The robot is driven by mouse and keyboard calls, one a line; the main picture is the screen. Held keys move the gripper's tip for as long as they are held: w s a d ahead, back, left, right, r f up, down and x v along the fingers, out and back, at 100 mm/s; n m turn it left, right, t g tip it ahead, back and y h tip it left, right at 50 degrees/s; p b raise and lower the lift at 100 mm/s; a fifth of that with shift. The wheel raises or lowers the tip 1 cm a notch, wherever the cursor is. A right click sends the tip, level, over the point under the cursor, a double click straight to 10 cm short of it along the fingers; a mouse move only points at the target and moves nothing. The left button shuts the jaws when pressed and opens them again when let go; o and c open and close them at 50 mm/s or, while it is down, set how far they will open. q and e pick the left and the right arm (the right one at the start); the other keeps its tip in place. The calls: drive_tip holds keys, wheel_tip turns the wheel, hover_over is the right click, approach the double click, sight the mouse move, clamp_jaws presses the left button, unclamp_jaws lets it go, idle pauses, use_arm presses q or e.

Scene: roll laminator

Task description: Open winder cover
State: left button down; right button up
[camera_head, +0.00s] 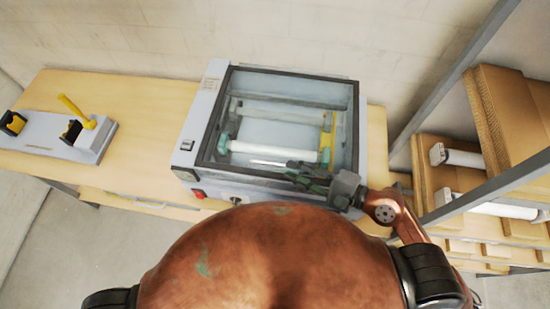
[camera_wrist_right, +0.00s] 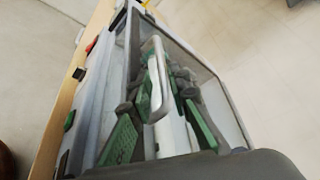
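The winder cover (camera_head: 285,85) is a clear panel in a dark frame on top of the grey laminator (camera_head: 190,140), and it looks down over the rollers. A pale bar-shaped handle (camera_head: 266,162) shows near the cover's front edge. In the right wrist view the handle (camera_wrist_right: 156,75) is a rounded white loop. My right gripper (camera_head: 308,178) is at the front of the cover, by the handle. In the wrist view its green-padded fingers (camera_wrist_right: 160,130) are spread apart, with the handle between them; I cannot tell whether they touch it. My left gripper is out of view.
The laminator stands on a wooden table (camera_head: 140,95) against a pale wall. A grey stand with yellow and black parts (camera_head: 50,135) is at the left. A shelf (camera_head: 490,185) with cardboard and white rolls is at the right. The table between stand and laminator is clear.

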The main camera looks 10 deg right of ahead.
sight(280, 166)
drive_tip(key=p+x, duration=0.2)
drive_tip(key=x, duration=0.4)
drive_tip(key=shift+a+r, duration=0.1)
drive_tip(key=shift+r, duration=0.1)
drive_tip(key=shift+w+a+f, duration=0.1)
drive_tip(key=shift+a+f, duration=0.05)
drive_tip(key=shift+a, duration=0.05)
drive_tip(key=shift+c, duration=0.5)
clamp_jaws()
